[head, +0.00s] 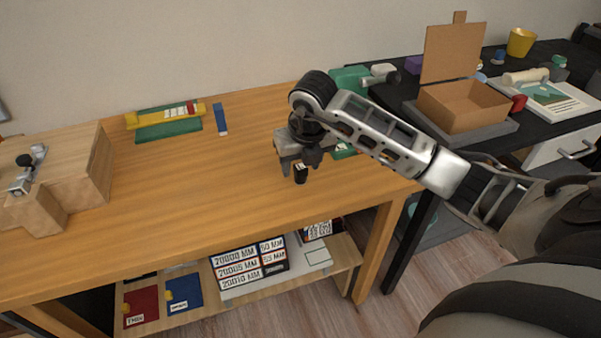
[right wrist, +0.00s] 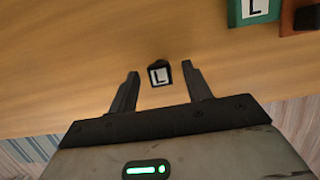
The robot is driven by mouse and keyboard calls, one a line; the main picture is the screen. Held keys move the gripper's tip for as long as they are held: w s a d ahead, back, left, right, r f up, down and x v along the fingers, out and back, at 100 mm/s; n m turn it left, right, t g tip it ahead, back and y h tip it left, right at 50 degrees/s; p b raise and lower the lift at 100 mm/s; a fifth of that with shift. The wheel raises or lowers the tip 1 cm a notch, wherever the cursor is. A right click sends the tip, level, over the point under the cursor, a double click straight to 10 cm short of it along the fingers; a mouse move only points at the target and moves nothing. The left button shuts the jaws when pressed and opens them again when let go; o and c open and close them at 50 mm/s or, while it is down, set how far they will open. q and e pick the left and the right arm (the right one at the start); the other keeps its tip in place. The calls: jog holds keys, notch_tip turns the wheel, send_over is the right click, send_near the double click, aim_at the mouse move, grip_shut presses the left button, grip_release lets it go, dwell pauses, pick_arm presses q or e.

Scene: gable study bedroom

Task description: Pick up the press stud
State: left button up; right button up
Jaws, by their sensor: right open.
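A small black piece with a white label marked L, which looks to be the press stud (head: 300,174), stands on the wooden bench near its front edge. In the right wrist view the press stud (right wrist: 159,73) is between the tips of the two fingers, with a gap on each side. My right gripper (head: 299,163) is open and empty, pointing down over the stud. It partly hides the stud's far side in the head view. My left gripper is not in view.
A green block with an L label (right wrist: 252,10) lies beyond the stud, to the right. On the wooden bench (head: 190,215) are a wooden box (head: 75,175), a yellow and green tool (head: 168,120) and a blue stick (head: 220,118). The bench's middle is clear.

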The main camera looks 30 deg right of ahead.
jog(key=c, duration=1.1)
jog(key=shift+o, duration=0.2)
jog(key=shift+r, duration=0.15)
